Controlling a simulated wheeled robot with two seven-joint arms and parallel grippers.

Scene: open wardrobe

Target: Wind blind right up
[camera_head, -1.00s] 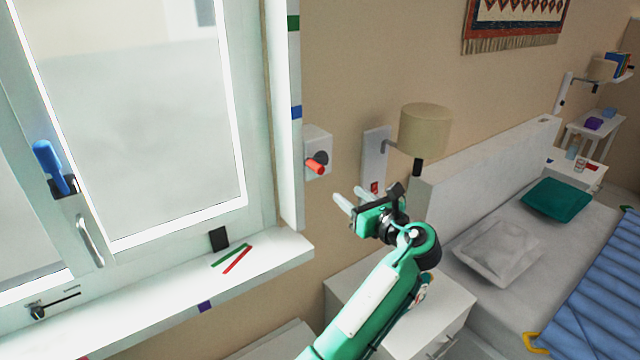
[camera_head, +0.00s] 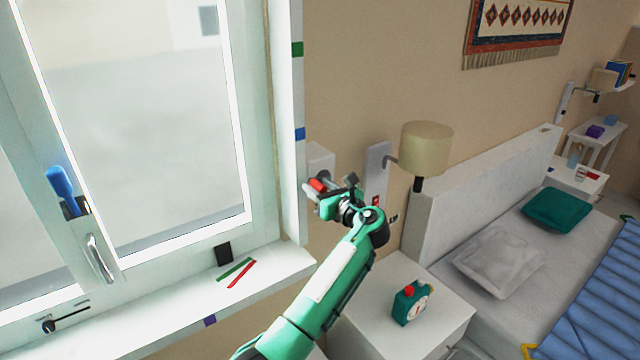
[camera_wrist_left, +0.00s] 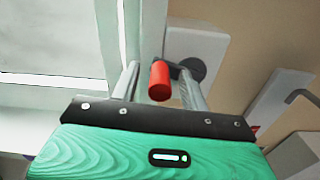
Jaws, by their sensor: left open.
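The blind winder is a white box (camera_head: 321,156) on the wall just right of the window frame, with a red crank knob (camera_head: 317,185). In the left wrist view the red knob (camera_wrist_left: 160,80) stands out from a dark round hub (camera_wrist_left: 192,68) on the white box. My left gripper (camera_head: 324,192) is at the winder, open. Its two fingers (camera_wrist_left: 160,86) lie on either side of the red knob, with a gap showing on the left. I cannot tell whether a finger touches it. The blind itself cannot be made out against the bright window (camera_head: 140,120). My right gripper is out of view.
A lamp (camera_head: 426,148) sticks out from the wall to the right. A bed (camera_head: 480,290) is at right. The window sill (camera_head: 285,268) juts out left of my arm.

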